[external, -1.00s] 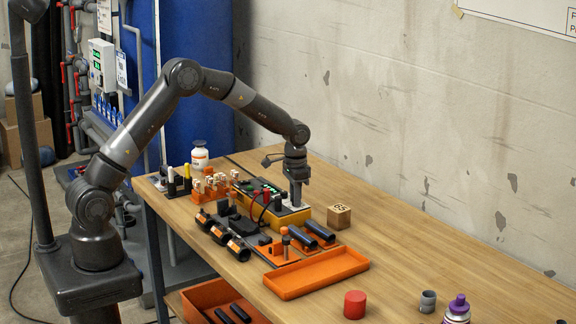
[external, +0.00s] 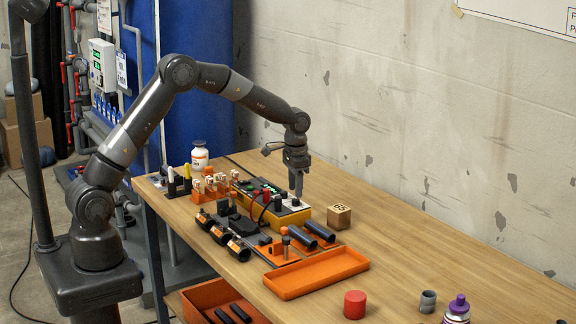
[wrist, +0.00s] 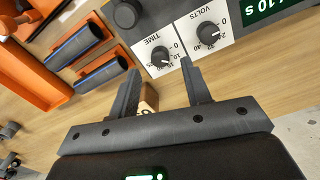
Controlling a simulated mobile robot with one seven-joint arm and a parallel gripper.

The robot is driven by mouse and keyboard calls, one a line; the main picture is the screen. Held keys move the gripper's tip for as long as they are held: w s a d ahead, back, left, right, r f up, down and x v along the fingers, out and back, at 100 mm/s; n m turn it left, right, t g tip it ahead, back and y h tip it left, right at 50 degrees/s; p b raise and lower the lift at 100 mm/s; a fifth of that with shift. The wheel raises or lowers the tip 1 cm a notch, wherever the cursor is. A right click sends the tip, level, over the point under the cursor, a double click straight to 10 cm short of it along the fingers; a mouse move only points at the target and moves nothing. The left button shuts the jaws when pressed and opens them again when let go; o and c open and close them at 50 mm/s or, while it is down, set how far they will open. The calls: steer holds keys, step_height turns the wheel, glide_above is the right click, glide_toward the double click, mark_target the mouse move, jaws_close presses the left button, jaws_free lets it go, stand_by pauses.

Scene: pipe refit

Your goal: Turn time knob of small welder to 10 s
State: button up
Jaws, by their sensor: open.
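The small welder (external: 290,220) is a yellow box with a dark and pale top on the workbench. Its black time knob (wrist: 161,58) sits on the white panel in the wrist view, beside the TIME label. The similar volts knob (wrist: 208,34) is to its right. A green display (wrist: 262,8), partly cut off, shows 10 S. My gripper (wrist: 157,66) is open and empty. Its two fingers point at the panel, with the time knob between and beyond their tips. In the external view my gripper (external: 296,192) is just above the welder's right end, apparently clear of the knob.
A wooden cube (external: 339,216) stands right of the welder. Dark pipes (external: 320,232) lie in front, with an orange tray (external: 315,273) nearer. An orange rack (external: 212,185) and a white bottle (external: 200,158) stand to the left.

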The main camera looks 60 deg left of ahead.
mark_target(295, 199)
step_height(295, 199, up, 7)
stand_by(0.3)
steer(key=shift+r, duration=0.15)
steer(key=s+a+r+n+t, duration=0.1)
steer(key=s+r+t, duration=0.1)
steer(key=s+r, duration=0.7)
steer(key=s+a+r+t, duration=0.1)
steer(key=s+r, duration=0.5)
steer(key=s, duration=0.5)
steer(key=s+a+f+n+t, duration=0.1)
steer(key=s+a+t, duration=0.1)
steer(key=s, duration=1.8)
steer(key=shift+s+f+n+t, duration=0.2)
steer(key=shift+n+t, duration=0.1)
steer(key=shift+n, duration=0.1)
steer(key=shift+a, duration=0.1)
